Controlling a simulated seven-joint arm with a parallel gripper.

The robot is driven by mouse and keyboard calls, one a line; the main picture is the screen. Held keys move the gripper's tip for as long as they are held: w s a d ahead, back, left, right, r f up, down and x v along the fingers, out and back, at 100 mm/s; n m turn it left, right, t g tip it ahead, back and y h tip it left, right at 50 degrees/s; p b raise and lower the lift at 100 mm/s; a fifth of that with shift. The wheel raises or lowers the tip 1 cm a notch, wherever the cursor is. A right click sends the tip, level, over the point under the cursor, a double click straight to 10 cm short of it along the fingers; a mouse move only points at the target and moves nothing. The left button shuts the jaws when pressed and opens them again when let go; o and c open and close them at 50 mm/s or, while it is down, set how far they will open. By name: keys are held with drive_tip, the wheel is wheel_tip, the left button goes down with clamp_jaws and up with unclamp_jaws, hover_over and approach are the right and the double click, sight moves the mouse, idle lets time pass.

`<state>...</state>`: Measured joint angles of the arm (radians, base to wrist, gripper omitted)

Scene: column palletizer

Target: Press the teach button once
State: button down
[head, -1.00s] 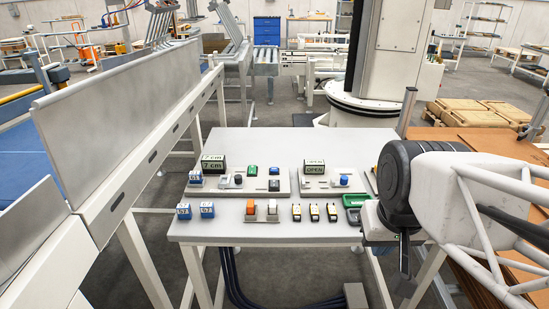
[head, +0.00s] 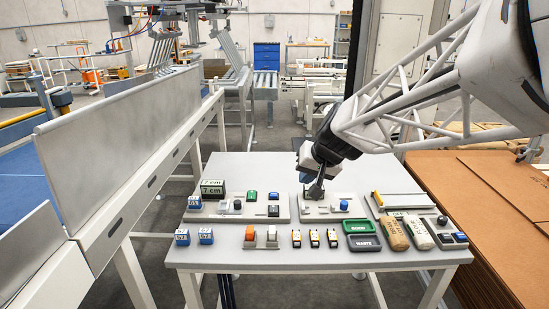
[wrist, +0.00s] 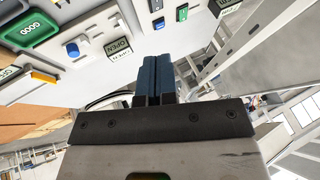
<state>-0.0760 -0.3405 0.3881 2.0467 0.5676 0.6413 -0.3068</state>
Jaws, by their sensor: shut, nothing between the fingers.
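No button is legibly marked teach. The left panel (head: 215,214) on the table carries a green button (head: 252,195), a blue button (head: 273,196), a dark button (head: 273,210) and a knob. The right panel (head: 350,213) carries a blue knob (head: 344,205), also seen in the wrist view (wrist: 72,49). My gripper (head: 316,191) is above the right panel, in front of its OPEN display, which is hidden in the head view but shows in the wrist view (wrist: 118,45). In the wrist view its dark fingers (wrist: 157,68) are together and empty. I cannot tell whether they touch anything.
Left of the panels is a 7 cm display (head: 212,188). In front stand numbered blue cubes (head: 206,236), an orange block (head: 250,233) and small yellow-black pieces (head: 314,238). To the right are a green tray (head: 357,226), a dark tray (head: 363,243) and sacks (head: 393,233).

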drive_tip(key=w+a+f+t+y, duration=0.1)
drive_tip(key=w+a+f, duration=0.1)
drive_tip(key=w, duration=0.3)
drive_tip(key=w+a+f, duration=0.1)
drive_tip(key=w+a, duration=0.1)
drive_tip(key=w, duration=0.4)
drive_tip(key=m+t, duration=0.1)
drive_tip(key=m, duration=0.1)
hover_over(275, 194)
wheel_tip(275, 194, down, 6)
drive_tip(key=shift+w, duration=0.2)
drive_tip(key=shift+f, duration=0.25)
drive_tip(key=shift+f, duration=4.2)
drive_tip(key=shift+f, duration=1)
drive_tip(key=shift+r, duration=0.95)
